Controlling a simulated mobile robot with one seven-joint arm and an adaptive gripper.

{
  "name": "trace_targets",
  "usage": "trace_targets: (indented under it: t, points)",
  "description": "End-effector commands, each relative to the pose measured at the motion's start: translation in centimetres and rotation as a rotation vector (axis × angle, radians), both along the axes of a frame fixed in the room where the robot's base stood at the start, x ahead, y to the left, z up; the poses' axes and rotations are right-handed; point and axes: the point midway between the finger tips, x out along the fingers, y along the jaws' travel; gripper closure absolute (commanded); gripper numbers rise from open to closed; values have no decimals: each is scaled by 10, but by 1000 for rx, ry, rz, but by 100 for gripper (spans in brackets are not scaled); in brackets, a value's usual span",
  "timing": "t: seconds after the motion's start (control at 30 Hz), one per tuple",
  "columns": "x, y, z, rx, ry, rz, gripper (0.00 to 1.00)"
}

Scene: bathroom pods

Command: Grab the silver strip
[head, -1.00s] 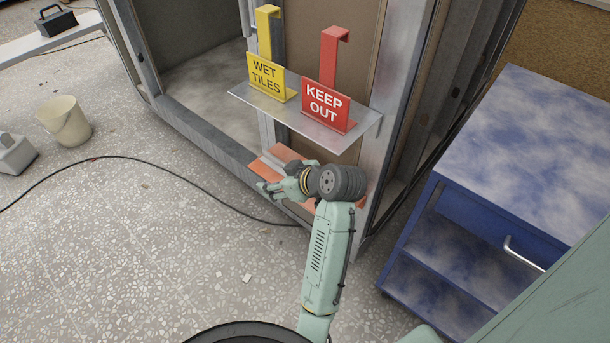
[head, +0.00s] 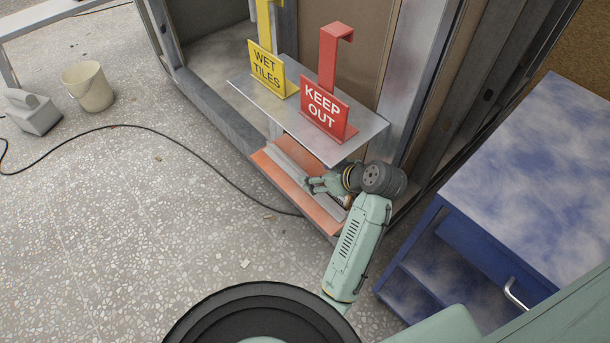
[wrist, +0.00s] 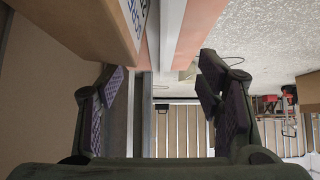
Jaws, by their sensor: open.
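The silver strip (head: 285,165) is a long, narrow grey piece lying along the orange-red board (head: 322,217) on the lower ledge of the pod. In the wrist view a grey band (wrist: 172,35) between orange surfaces looks like the strip. My gripper (head: 309,185) is at the board, beside or over the strip's middle; the exact gap is hard to tell. In the wrist view my gripper (wrist: 162,85) has its fingers wide apart, with the grey band ahead between them and nothing held. My gripper and wrist hide part of the strip's right end.
A metal shelf (head: 245,88) juts out just above the board. It carries a yellow WET TILES sign (head: 266,70) and a red KEEP OUT sign (head: 325,105). A blue cart (head: 520,170) stands at right. A bucket (head: 90,87) and a black cable (head: 150,132) are on the floor.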

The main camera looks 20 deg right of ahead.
Motion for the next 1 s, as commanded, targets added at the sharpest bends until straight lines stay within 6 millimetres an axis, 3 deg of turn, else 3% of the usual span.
trace_targets:
  t: [0.5,0.83,1.0]
  points:
    - [40,19,-39,0,1,0,40]
    - [45,20,-45,-2,-1,-1,40]
    - [45,20,-45,-1,0,0,51]
